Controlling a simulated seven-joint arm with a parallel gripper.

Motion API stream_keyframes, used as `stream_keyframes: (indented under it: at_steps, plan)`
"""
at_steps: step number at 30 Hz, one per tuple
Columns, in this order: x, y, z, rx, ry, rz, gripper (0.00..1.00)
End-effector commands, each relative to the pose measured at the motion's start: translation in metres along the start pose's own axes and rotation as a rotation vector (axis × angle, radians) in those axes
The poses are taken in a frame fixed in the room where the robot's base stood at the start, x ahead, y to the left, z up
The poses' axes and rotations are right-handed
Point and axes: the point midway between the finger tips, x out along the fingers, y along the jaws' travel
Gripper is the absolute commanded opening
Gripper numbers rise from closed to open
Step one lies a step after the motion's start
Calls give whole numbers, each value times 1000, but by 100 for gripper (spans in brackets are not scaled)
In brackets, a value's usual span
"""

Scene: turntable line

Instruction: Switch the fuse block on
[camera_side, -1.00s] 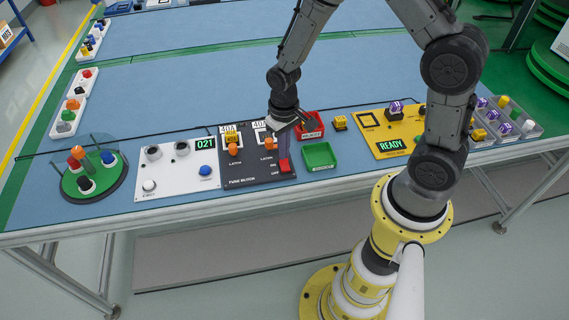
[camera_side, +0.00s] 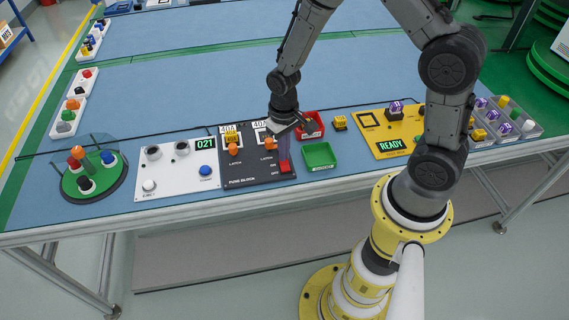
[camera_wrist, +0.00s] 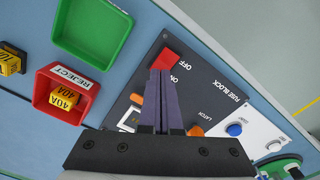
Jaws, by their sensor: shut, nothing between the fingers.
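The fuse block (camera_side: 255,180) is a dark panel on the blue table, with orange latches and fuses marked 40A towards its back. Its red switch (camera_side: 285,167) sits at the right edge beside the ON and OFF labels. In the wrist view the red switch (camera_wrist: 166,59) shows by the OFF label, just beyond my fingertips. My gripper (camera_side: 285,156) is shut and empty, pointing down at the switch. Its purple fingers (camera_wrist: 160,74) cover the ON side of the switch, so I cannot tell its setting or whether they touch.
A red REJECT tray (camera_wrist: 52,101) holding a yellow 40A fuse (camera_wrist: 64,97) and an empty green tray (camera_side: 320,164) stand to the right. A white panel reading 021 (camera_side: 167,185) and a round green turntable (camera_side: 105,185) lie left. A yellow READY panel (camera_side: 370,118) is farther right.

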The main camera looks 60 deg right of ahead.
Motion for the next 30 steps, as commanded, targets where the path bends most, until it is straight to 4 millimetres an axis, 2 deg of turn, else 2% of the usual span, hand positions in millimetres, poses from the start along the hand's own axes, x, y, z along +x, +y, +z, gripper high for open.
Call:
stream_keyframes:
  at_steps: [26,30]
  plan:
    - [12,0,0,0,-1,0,0]
    - [9,0,0,0,2,0,0]
